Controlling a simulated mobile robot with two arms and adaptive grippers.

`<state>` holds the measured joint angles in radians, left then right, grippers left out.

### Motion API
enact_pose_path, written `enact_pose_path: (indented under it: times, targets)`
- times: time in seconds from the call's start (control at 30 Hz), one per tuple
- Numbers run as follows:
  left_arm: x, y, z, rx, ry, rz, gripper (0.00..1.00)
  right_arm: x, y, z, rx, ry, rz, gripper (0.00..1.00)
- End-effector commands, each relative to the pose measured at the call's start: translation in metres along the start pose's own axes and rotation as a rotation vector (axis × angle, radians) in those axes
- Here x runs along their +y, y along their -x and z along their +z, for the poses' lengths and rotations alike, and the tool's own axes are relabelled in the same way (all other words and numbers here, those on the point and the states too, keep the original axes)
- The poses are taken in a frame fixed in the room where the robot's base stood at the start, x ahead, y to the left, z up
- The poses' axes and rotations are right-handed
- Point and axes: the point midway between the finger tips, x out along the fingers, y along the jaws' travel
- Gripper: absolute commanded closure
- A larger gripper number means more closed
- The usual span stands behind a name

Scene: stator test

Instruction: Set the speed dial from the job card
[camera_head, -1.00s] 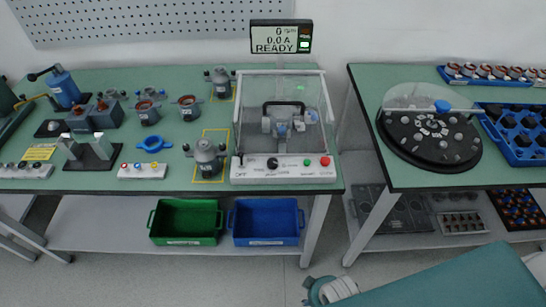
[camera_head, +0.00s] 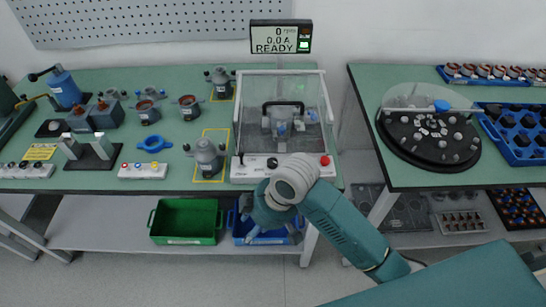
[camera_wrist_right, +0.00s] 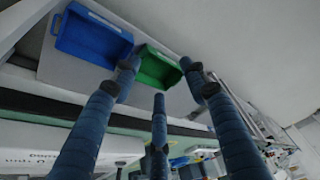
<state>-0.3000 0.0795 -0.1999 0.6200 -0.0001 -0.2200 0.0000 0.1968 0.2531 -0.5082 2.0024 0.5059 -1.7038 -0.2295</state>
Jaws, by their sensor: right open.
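The test station has a white control panel (camera_head: 247,173) at the front edge of the left bench. Its dark dial (camera_head: 272,163) shows just above my right wrist; its setting is too small to read. The display (camera_head: 281,37) reads 0 rpm, 0.0 A and READY. A small yellow card (camera_head: 40,152) lies at the bench's left; its text is unreadable, and I cannot tell if it is the job card. My right gripper (camera_head: 272,236) hangs below the panel, before the blue bin, its fingers spread and empty; they also show in the right wrist view (camera_wrist_right: 158,76). My left gripper is out of view.
A clear guard (camera_head: 310,95) stands over a motor on the station. A red button (camera_head: 325,160) is on the panel's right. A green bin (camera_head: 186,239) and a blue bin (camera_head: 238,232) sit on the shelf below. A second bench (camera_head: 365,85) stands at right.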

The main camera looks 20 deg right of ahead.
Motion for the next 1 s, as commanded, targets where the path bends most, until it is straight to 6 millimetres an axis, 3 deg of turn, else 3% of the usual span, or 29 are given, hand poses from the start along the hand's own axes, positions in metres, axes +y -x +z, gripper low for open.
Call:
enact_pose_path:
  times: [0.1, 0.23, 0.5, 0.63, 0.8, 1.0]
  targets:
    - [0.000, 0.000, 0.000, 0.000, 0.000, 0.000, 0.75, 0.027, 0.016, -0.031, -0.062, 0.168, -0.011, 0.56]
    - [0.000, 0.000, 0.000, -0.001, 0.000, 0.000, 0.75, 0.066, 0.043, -0.053, -0.162, 0.315, -0.021, 0.56]
    - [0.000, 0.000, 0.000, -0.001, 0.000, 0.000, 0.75, 0.149, 0.133, -0.076, -0.330, 0.425, -0.016, 0.56]
    - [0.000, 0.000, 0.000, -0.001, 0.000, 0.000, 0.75, 0.165, 0.160, -0.080, -0.356, 0.429, -0.016, 0.56]
    - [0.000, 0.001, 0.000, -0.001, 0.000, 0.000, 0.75, 0.170, 0.163, -0.078, -0.364, 0.430, -0.020, 0.56]
    - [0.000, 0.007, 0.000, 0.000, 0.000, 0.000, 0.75, 0.171, 0.135, -0.067, -0.365, 0.429, -0.020, 0.56]
